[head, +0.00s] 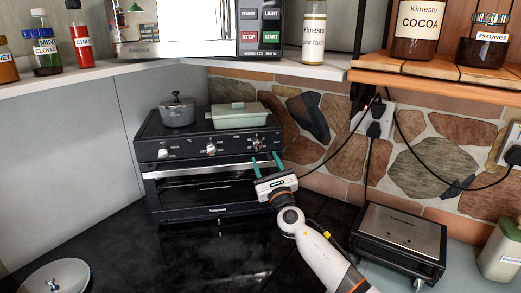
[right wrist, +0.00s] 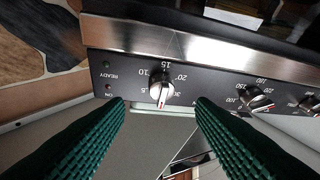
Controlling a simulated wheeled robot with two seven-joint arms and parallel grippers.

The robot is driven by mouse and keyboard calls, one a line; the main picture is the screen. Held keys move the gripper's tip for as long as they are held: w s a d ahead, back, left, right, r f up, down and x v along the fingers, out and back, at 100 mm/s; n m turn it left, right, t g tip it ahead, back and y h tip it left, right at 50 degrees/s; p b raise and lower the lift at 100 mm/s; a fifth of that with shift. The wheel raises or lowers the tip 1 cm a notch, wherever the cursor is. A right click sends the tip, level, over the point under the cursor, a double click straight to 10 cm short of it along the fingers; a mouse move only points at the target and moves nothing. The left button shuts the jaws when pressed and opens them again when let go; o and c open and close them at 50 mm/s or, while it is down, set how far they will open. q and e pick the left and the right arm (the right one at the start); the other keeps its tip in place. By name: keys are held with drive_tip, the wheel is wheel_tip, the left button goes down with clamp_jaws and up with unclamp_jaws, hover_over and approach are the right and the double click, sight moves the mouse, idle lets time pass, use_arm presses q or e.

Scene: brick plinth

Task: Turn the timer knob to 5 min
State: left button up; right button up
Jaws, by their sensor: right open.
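The black toaster oven (head: 205,190) stands on the dark counter. The timer knob (head: 257,144) is the rightmost of its three front knobs. In the right wrist view the timer knob (right wrist: 162,88) is silver, with numbers 5, 10, 15 and 20 around it. Its red mark faces the picture's bottom, away from the 15. My right gripper (head: 266,164) is open in front of the oven at the knob's side. In the right wrist view its green fingers (right wrist: 160,110) lie to the left and right of the knob, apart from it. My left gripper is not in view.
A grey pot (head: 178,112) and a pale green dish (head: 236,116) sit on the oven's top. Two other knobs (right wrist: 257,98) are on the same panel. A black and silver grill (head: 400,240) stands to the right, with cords on the stone wall. A lid (head: 55,277) lies front left.

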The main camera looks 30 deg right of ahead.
sight(259, 149)
drive_tip(key=shift+x, duration=2.6)
drive_tip(key=shift+a+f, duration=0.1)
drive_tip(key=shift+f, duration=0.05)
drive_tip(key=c, duration=1)
drive_tip(key=shift+o, duration=0.2)
drive_tip(key=shift+m+b, duration=0.3)
